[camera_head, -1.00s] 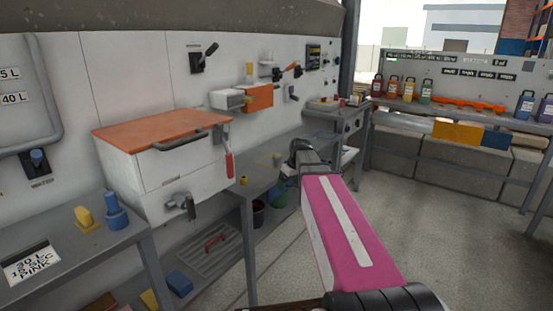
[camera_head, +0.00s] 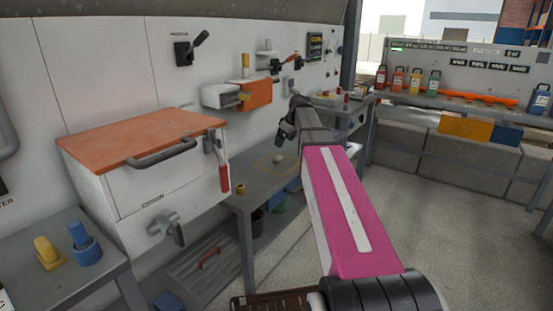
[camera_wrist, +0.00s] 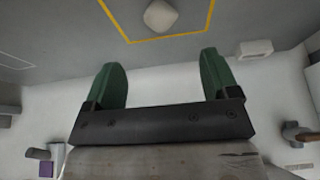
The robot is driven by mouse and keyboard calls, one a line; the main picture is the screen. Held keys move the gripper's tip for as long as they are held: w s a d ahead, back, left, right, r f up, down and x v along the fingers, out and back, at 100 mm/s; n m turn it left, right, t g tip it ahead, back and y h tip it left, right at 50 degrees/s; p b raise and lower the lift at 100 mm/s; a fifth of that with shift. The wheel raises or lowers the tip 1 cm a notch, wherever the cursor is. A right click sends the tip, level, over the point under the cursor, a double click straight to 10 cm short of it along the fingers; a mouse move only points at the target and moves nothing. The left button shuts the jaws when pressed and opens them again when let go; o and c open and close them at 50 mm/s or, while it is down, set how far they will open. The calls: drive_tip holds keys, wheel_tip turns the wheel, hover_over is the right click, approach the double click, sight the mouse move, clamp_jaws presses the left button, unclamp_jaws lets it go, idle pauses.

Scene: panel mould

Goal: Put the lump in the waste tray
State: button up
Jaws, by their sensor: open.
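The lump (camera_head: 278,159) is small, pale and rounded. It lies on the grey bench (camera_head: 254,194) inside a yellow outlined square. It also shows at the top of the wrist view (camera_wrist: 160,16), inside the yellow line and beyond the fingertips. My gripper (camera_head: 284,138) is above the bench, close to the lump in the head view but apart from it. In the wrist view its two green fingers (camera_wrist: 162,68) are spread with nothing between them. I cannot make out which thing is the waste tray.
A white box with an orange lid (camera_head: 145,135) stands left of the bench. A small yellow cup (camera_head: 240,189) sits near the bench's front edge. Buckets (camera_head: 276,203) stand below it. A brown slatted crate (camera_head: 265,303) shows at the bottom edge. Floor at right is clear.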

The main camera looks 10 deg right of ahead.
sight(278, 156)
drive_tip(key=x, duration=1)
drive_tip(key=shift+s+f, duration=0.1)
drive_tip(key=shift+f, duration=0.15)
drive_tip(key=c, duration=1.1)
drive_tip(key=shift+r, duration=0.2)
